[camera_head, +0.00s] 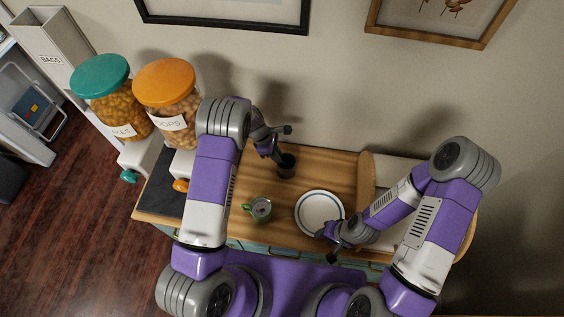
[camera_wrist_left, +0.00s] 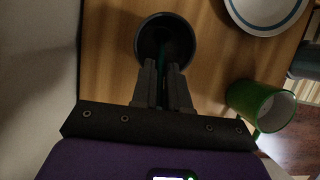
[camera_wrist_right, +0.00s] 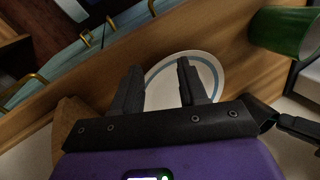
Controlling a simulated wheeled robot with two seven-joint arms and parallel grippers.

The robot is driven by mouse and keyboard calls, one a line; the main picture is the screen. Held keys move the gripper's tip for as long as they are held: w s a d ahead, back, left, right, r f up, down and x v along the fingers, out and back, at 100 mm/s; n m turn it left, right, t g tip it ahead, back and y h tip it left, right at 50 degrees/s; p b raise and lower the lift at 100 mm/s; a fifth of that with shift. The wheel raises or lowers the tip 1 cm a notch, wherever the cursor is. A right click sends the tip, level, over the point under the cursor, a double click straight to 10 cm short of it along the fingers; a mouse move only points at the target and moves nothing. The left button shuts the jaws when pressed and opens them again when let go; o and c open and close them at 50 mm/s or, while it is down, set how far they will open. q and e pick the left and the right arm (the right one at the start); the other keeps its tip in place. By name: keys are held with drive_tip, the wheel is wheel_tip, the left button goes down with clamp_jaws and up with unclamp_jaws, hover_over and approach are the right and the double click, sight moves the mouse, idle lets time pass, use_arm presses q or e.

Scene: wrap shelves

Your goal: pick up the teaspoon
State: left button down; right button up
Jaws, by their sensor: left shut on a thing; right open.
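The teaspoon shows only as a thin teal strip (camera_wrist_left: 163,50) inside a dark cup (camera_wrist_left: 147,27) in the left wrist view; its lower part is hidden in the cup. My left gripper (camera_wrist_left: 163,72) is shut on the teaspoon at the cup's mouth. In the head view my left gripper (camera_head: 279,156) is over the dark cup (camera_head: 287,172) at the back of the wooden counter, and the teaspoon cannot be made out. My right gripper (camera_head: 326,246) is open and empty at the plate's front edge; it also shows in the right wrist view (camera_wrist_right: 160,68).
A white plate (camera_head: 319,210) with a blue ring lies right of centre on the counter (camera_head: 334,170). A green mug (camera_head: 260,209) stands left of it. Two large jars, teal-lidded (camera_head: 112,106) and orange-lidded (camera_head: 166,92), stand at the left. The wall is close behind the cup.

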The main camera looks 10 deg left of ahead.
use_arm(q)
drive_tip(key=shift+s+d+f, duration=0.1)
drive_tip(key=shift+s+f, duration=0.15)
